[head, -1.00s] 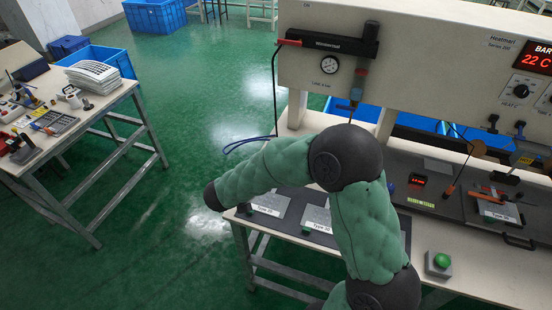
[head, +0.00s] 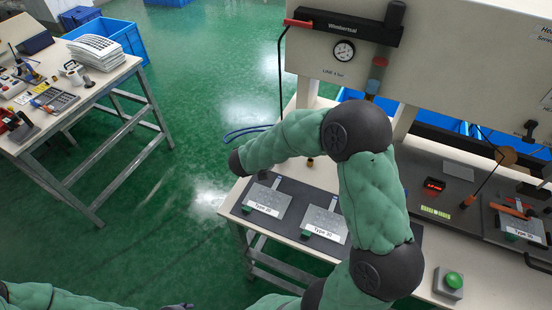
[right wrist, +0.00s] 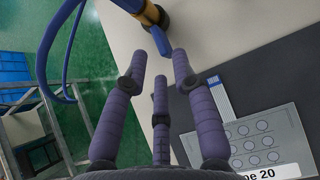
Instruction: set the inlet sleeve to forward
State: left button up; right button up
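A black bar unit (head: 345,28) with a round gauge (head: 344,51) is on the beige panel. In the right wrist view my right gripper (right wrist: 161,58) is open and empty, fingers apart, just short of a blue and yellow fitting (right wrist: 150,13). My left arm shows at the bottom left; its gripper is not clearly visible.
A Type 20 plate (head: 265,202) and a Type 30 plate (head: 323,222) lie on a dark mat. A blue hose (head: 246,132) loops past the bench's left edge. A green button (head: 454,280) is at the front right. Green floor separates this bench from another table (head: 108,84).

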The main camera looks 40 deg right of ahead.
jog(key=shift+b+x, duration=0.6)
jog(key=shift+x, duration=1.75)
grip_shut()
